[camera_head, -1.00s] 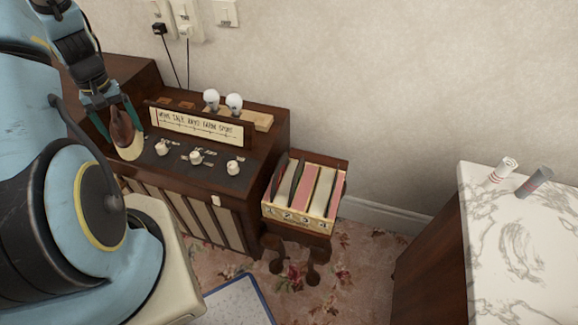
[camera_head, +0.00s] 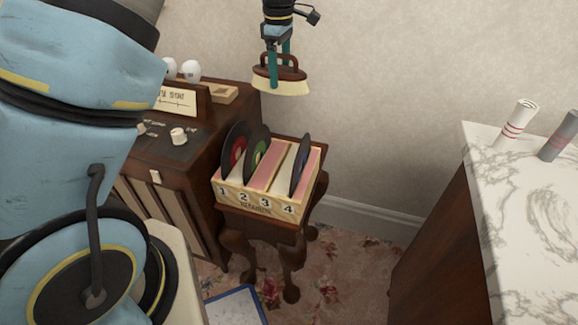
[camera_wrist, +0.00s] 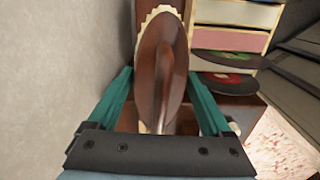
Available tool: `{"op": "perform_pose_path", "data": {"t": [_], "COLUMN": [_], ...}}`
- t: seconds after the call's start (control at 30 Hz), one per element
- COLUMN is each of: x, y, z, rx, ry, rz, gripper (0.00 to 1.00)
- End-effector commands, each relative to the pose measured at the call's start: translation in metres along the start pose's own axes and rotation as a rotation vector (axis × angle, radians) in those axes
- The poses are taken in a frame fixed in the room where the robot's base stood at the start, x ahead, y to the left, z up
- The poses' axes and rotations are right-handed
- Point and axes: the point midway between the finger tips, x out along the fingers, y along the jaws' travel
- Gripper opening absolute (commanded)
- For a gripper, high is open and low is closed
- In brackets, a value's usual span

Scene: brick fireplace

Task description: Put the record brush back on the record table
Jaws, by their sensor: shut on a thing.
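The record brush (camera_head: 290,84) has a dark brown wooden back with a handle and cream bristles pointing down. My gripper (camera_head: 278,70) is shut on its handle and holds it in the air, against the wall behind. In the wrist view the brush (camera_wrist: 160,70) fills the middle between the teal fingers, hiding part of what is below. The record table (camera_head: 318,190) is a small dark wooden stand with curved legs. It carries a cream record rack (camera_head: 262,203) with slots numbered 1 to 4. The brush appears above and behind the rack.
Black records stand in the rack, one with a red label (camera_head: 236,150). A wooden radio cabinet (camera_head: 215,150) with knobs stands left of the table. A marble-topped cabinet (camera_head: 520,220) with two rolled cylinders (camera_head: 517,124) is at right. Carpeted floor lies between.

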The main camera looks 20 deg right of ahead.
Motion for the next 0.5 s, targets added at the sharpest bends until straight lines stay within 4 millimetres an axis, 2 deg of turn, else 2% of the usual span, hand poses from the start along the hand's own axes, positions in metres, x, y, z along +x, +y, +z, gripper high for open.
{"op": "perform_pose_path", "data": {"t": [0.03, 0.2, 0.3, 0.5], "x": [0.031, 0.079, 0.098, 0.115], "y": [0.002, 0.004, 0.004, 0.005], "z": [0.009, 0.020, 0.022, 0.024], "rx": [-0.013, -0.042, -0.048, -0.053], "ry": [0.002, 0.003, 0.004, 0.004], "rz": [-0.003, -0.003, -0.003, -0.001], "gripper": [0.00, 0.00, 0.00, 0.00]}}
